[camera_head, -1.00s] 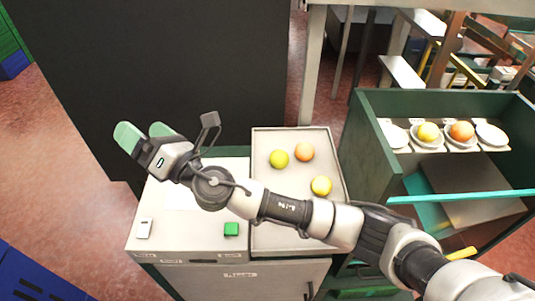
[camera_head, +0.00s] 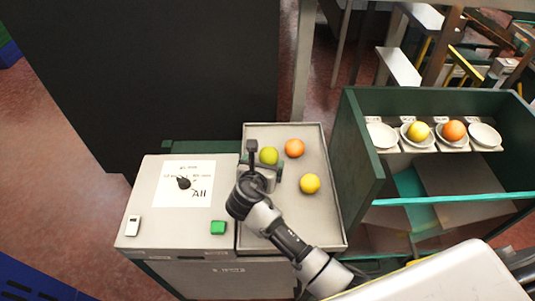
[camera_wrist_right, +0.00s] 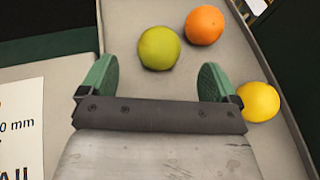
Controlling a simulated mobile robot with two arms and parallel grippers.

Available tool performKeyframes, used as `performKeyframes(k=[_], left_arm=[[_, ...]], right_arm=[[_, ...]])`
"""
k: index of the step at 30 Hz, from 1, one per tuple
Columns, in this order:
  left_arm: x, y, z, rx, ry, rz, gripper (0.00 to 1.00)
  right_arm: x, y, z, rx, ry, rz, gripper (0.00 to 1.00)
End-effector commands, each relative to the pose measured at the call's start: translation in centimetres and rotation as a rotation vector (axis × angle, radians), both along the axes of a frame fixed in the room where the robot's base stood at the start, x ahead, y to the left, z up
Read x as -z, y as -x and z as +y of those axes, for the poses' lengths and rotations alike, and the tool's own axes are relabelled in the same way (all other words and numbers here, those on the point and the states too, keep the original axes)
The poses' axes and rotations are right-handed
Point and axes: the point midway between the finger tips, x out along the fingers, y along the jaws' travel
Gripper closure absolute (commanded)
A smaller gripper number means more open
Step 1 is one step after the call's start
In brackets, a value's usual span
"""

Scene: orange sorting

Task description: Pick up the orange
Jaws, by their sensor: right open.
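The orange (camera_head: 294,148) lies in the grey tray (camera_head: 318,228), near its far edge. It also shows in the right wrist view (camera_wrist_right: 204,25), at the top, beyond my fingertips. A green fruit (camera_head: 269,156) lies just left of the orange; in the wrist view this green fruit (camera_wrist_right: 159,48) is ahead of the gap between my fingers. A yellow fruit (camera_head: 310,184) lies nearer and to the right; in the wrist view it (camera_wrist_right: 259,102) is right of the right finger. My right gripper (camera_wrist_right: 156,78) is open and empty over the tray. My left gripper is not in view.
A white paper sheet (camera_head: 190,184) with a black item, a green block (camera_head: 218,228) and a small white device (camera_head: 133,225) are on the left worktop. A green shelf box (camera_head: 360,150) stands right, holding white bowls; two bowls hold a yellow fruit (camera_head: 418,131) and another orange (camera_head: 454,131).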

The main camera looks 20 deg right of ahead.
Motion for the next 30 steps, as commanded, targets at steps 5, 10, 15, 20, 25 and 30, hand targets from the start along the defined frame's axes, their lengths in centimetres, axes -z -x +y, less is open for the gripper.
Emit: performKeyframes(k=[5, 10, 15, 20, 25, 30], left_arm=[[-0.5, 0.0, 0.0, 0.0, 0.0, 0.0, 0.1], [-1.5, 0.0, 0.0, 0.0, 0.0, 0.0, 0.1], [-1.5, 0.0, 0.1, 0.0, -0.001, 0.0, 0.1], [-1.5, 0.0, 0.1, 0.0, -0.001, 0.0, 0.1], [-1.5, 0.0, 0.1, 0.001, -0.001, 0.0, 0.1], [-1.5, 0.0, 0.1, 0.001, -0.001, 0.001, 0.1]], right_arm=[[0.2, -1.1, -0.7, 0.001, 0.0, -0.001, 0.09], [0.7, -3.2, -1.9, 0.001, 0.001, -0.001, 0.09], [1.6, -4.6, -2.7, 0.0, 0.0, -0.002, 0.09], [1.9, -4.8, -2.8, -0.001, -0.002, -0.002, 0.09], [1.8, -4.8, -2.8, -0.001, -0.002, -0.002, 0.18], [1.8, -4.7, -2.8, -0.001, -0.002, -0.002, 0.44]])
